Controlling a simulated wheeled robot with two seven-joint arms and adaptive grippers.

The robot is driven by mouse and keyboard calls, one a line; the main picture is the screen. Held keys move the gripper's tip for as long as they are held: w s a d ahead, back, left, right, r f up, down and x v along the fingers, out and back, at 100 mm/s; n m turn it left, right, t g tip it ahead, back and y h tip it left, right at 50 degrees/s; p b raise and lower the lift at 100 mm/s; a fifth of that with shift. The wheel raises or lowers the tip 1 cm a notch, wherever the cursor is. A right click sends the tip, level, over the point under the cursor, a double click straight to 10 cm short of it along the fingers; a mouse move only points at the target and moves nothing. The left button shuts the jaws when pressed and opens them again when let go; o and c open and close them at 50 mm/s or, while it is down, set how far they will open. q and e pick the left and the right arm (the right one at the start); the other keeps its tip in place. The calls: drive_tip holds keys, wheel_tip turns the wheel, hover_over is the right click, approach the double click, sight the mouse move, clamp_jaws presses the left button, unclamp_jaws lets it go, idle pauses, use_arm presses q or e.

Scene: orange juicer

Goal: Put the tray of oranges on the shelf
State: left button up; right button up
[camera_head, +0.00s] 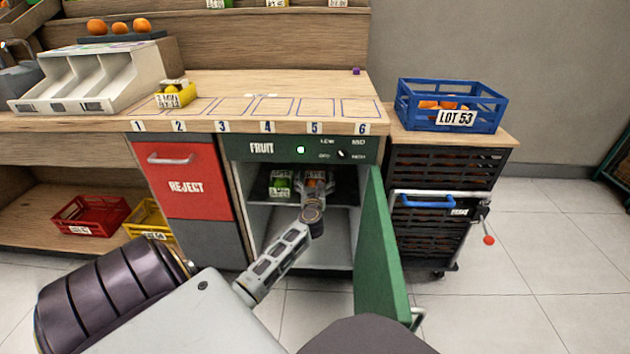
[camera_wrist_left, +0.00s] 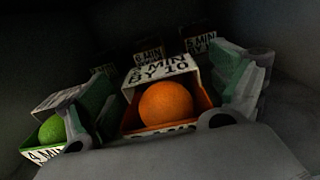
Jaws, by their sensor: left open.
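The small orange tray (camera_head: 316,175) stands on the upper shelf (camera_head: 258,196) inside the open FRUIT cabinet. In the left wrist view the tray (camera_wrist_left: 188,128) holds a round orange (camera_wrist_left: 165,103) and has a white label reading "MIN BY 10". My left gripper (camera_head: 314,188) reaches into the cabinet at this tray. In the left wrist view its open fingers (camera_wrist_left: 166,104) stand on either side of the tray; I cannot tell if they touch it. The tray's lower front is partly hidden by the gripper. My right gripper is not in view.
A green tray (camera_head: 280,185) with a green fruit (camera_wrist_left: 52,130) sits close left of the orange tray. The green cabinet door (camera_head: 378,250) hangs open at right. Above is the counter (camera_head: 215,85) with numbered outlined spaces. A blue LOT 53 crate (camera_head: 480,105) stands right.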

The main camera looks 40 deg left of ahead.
use_arm(q)
drive_tip(key=shift+r, duration=0.15)
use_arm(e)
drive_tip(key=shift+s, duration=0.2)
use_arm(q)
drive_tip(key=shift+s+d+p, duration=0.35)
drive_tip(key=shift+s+d, duration=0.1)
drive_tip(key=p+v, duration=0.2)
drive_tip(key=v, duration=0.8)
drive_tip(key=shift+s+d, duration=0.25)
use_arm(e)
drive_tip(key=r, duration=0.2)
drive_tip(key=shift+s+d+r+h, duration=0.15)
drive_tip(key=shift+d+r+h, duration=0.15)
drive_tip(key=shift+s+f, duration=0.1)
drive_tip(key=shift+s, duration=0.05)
